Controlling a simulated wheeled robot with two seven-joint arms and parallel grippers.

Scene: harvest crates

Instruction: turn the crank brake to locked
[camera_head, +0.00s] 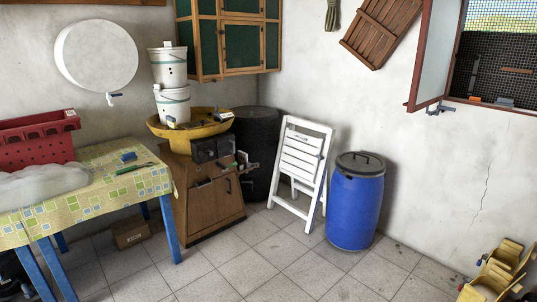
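A round yellow basin (186,128) sits on a brown wooden cabinet (214,206) at left of centre. A dark box-like unit (212,148) is at its front right, with small dark and grey handle-like parts (243,161) sticking out to the right. These parts may include the crank brake, but they are too small to tell which piece it is or how it is set. A small dark piece with a blue part also lies on the basin's top. Neither of my grippers is in view.
A table with a patterned cloth (110,180) stands at left, bearing a red crate (38,140). White buckets (168,68) are stacked on the basin. A dark barrel (262,130), white folding chair (302,165) and blue drum (355,205) stand right. The tiled floor (270,258) in front is clear.

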